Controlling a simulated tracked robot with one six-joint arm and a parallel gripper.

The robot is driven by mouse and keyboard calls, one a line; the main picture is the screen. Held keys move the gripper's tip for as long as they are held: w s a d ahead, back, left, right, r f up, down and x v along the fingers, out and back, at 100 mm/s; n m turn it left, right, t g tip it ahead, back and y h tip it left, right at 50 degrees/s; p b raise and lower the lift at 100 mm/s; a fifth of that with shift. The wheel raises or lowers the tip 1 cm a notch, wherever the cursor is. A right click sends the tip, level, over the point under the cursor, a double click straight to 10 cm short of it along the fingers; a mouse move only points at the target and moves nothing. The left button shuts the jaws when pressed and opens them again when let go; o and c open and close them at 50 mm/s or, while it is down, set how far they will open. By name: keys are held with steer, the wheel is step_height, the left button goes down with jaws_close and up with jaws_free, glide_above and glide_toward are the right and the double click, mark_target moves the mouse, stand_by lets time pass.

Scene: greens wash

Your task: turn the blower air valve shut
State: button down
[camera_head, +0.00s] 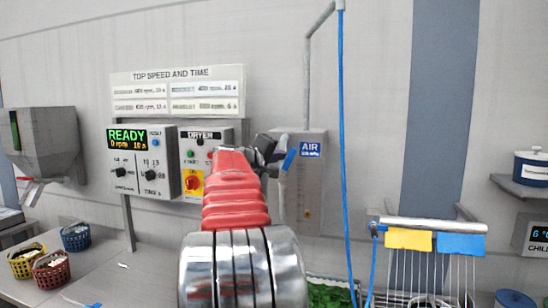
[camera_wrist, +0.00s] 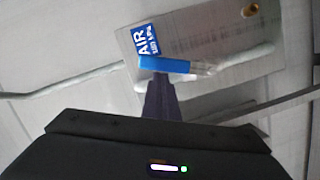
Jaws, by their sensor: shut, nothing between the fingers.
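The air valve's blue lever (camera_head: 290,158) shows on the grey air panel (camera_head: 312,190), just left of the blue AIR label (camera_head: 310,149). In the wrist view the lever (camera_wrist: 165,65) lies just under the label (camera_wrist: 147,38), at a slight angle to the pale pipe (camera_wrist: 60,92). My gripper (camera_head: 268,148) is at the lever's left in the head view, partly behind my red arm. In the wrist view its dark fingers (camera_wrist: 159,88) are shut and empty, tips right at the lever. I cannot tell whether they touch it.
A dryer control box (camera_head: 200,150) with a red knob and a READY display box (camera_head: 142,160) are on the wall to the left. A blue hose (camera_head: 342,130) hangs to the right. Baskets (camera_head: 52,270) stand on the bench at lower left.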

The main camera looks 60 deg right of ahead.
steer(key=s+m, duration=0.2)
steer(key=shift+s+d+f+m+t+y, duration=0.15)
steer(key=shift+s+m+t+y, duration=0.05)
steer(key=shift+m+t+y, duration=0.1)
steer(key=s+f+m+t+y, duration=0.1)
steer(key=s+f+m+t, duration=0.2)
steer(key=s+f+m, duration=0.2)
steer(key=shift+d+m, duration=0.45)
steer(key=shift+m, duration=0.95)
steer(key=shift+r, duration=0.15)
steer(key=s+a+r, duration=0.1)
steer(key=a+r, duration=0.5)
steer(key=a, duration=0.3)
steer(key=shift+s+a, duration=0.25)
steer(key=shift+a, duration=0.1)
